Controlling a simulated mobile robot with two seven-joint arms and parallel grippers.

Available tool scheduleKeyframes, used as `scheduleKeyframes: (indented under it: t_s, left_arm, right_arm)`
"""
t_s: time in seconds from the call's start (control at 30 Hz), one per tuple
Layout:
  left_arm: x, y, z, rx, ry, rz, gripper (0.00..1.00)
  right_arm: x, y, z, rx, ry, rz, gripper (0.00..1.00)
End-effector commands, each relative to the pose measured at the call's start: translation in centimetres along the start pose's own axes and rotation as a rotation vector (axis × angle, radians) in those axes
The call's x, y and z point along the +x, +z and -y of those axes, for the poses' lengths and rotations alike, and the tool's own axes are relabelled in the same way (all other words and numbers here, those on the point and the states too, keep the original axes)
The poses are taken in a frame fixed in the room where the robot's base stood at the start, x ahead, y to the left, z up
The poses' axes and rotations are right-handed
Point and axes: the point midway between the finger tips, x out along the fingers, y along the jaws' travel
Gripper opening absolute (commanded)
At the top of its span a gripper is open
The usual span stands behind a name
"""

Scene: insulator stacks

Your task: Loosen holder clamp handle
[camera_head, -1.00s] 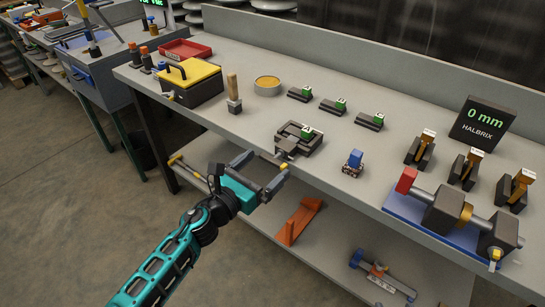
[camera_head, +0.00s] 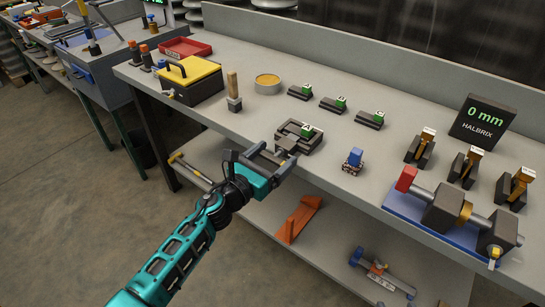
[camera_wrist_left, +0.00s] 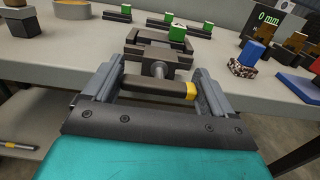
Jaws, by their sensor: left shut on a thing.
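The holder (camera_head: 312,143) is a dark fixture at the bench's front edge with a green block (camera_head: 307,130) in it; it also shows in the wrist view (camera_wrist_left: 148,40). Its clamp has a screw (camera_wrist_left: 159,69) pointing toward me and a dark bar handle (camera_wrist_left: 150,86) with a yellow end, lying crosswise. My left gripper (camera_head: 274,157) is at the bench edge in front of the holder. In the wrist view its two fingers (camera_wrist_left: 158,84) stand at either end of the handle, shut on it. In the head view the gripper mostly hides the handle. My right gripper is out of view.
A blue block on a speckled base (camera_head: 353,161) stands right of the holder. Several dark pieces with green blocks (camera_head: 333,105) lie behind it. A wooden-handled brush (camera_head: 233,92) stands left. The lower shelf holds an orange bracket (camera_head: 299,219). The display (camera_head: 483,122) reads 0 mm.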

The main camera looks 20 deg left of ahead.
Motion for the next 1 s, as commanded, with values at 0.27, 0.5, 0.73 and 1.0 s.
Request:
scheduleKeyframes:
  t_s: [0.27, 0.5, 0.73, 1.0]
  left_arm:
    - [-0.03, -0.03, 0.01, -0.006, -0.001, -0.001, 0.55]
    - [-0.04, -0.04, -0.03, -0.077, -0.001, -0.001, 0.55]
    - [-0.04, 0.0, -0.18, -0.245, 0.001, -0.001, 0.53]
    - [-0.03, 0.0, -0.33, -0.502, 0.002, 0.0, 0.53]
  right_arm:
    - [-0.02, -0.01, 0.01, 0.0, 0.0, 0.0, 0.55]
    - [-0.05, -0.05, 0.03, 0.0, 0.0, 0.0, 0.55]
    - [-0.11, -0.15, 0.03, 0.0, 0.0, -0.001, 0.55]
    - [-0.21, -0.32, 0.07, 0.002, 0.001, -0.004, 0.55]
